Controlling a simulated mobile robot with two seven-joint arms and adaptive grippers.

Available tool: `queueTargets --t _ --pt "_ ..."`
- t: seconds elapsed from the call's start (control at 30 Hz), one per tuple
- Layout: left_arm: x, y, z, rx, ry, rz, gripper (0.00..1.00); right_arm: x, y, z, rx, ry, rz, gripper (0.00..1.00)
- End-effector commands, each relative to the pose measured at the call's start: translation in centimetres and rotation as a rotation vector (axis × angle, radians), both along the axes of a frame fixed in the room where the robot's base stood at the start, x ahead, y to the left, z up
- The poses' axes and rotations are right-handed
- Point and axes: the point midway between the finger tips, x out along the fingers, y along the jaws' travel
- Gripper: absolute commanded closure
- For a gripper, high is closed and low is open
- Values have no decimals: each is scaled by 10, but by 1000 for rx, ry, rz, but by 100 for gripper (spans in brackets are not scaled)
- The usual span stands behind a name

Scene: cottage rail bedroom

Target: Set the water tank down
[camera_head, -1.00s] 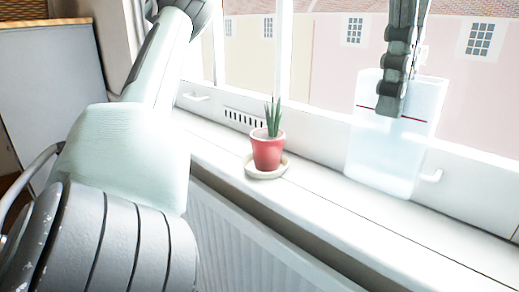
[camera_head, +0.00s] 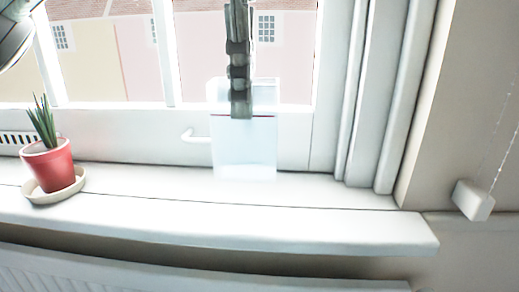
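The water tank (camera_head: 245,150) is a clear, pale box with a thin red line across its upper part. It is upright in front of the window, at the middle of the head view. Its lower edge overlaps the back of the white windowsill (camera_head: 330,222); I cannot tell whether it touches the sill. My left gripper (camera_head: 240,108) comes down from above, seen edge-on, and appears shut on the tank's upper part. One finger hides the other.
A red potted plant (camera_head: 50,166) on a cream saucer (camera_head: 72,188) stands on the sill at the left. A white window handle (camera_head: 196,137) is just left of the tank. The sill right of the tank is clear, ending near the wall. A blind weight (camera_head: 472,200) hangs at the right.

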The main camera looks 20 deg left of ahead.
Motion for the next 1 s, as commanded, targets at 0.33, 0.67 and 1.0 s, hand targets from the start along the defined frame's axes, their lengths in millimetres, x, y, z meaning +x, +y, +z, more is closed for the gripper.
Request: queueTargets --t 0.33,0.67,1.0 --pt "15 -18 -22 0 0 0 100 -5 0 16 -7 -9 -3 60" --pt "15 -17 -53 -2 -3 3 100 -9 -1 25 -12 -12 -5 60" --pt "15 -17 -57 -2 -3 2 100 -7 1 26 -9 -26 -1 60"
